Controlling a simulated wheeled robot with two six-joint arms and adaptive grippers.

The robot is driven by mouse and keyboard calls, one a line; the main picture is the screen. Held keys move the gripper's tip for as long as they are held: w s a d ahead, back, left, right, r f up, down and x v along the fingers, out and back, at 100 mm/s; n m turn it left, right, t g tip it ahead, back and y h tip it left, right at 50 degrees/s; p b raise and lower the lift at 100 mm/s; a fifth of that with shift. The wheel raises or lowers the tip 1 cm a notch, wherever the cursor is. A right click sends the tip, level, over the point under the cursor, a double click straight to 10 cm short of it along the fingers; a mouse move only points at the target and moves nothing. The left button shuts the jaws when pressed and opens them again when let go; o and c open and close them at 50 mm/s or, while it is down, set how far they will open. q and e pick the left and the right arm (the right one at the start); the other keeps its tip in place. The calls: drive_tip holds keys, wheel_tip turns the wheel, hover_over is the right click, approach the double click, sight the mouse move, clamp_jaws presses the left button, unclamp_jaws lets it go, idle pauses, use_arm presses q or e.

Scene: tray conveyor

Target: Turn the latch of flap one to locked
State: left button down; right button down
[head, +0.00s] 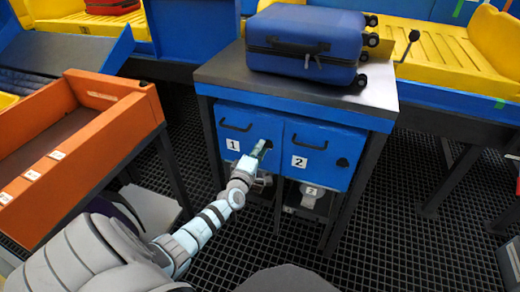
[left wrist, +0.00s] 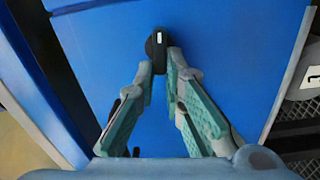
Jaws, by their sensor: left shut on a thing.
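Flap one (head: 222,114) is a blue panel with a black handle and a white "1" label, on the left of the cabinet front. It appears closed. Its latch (left wrist: 157,42) is a small black knob with a white mark, pointing up in the left wrist view. My left gripper (head: 262,149) is at the right side of flap one. In the left wrist view its fingertips (left wrist: 160,67) are closed around the latch's sides. In the head view the gripper largely hides the latch. My right gripper is in neither view.
Flap two (head: 318,172) is to the right, with its own handle and black latch (head: 342,162). A blue suitcase (head: 303,47) lies on the cabinet top (head: 222,72). An orange tray (head: 120,115) stands at left. Dark grid floor lies in front.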

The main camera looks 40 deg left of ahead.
use_arm(q)
drive_tip(key=shift+f+n, duration=0.15)
drive_tip(key=shift+n, duration=0.65)
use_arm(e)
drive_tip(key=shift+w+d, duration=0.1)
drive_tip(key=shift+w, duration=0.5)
use_arm(q)
drive_tip(key=c, duration=1.7)
unclamp_jaws()
drive_tip(key=v, duration=1.2)
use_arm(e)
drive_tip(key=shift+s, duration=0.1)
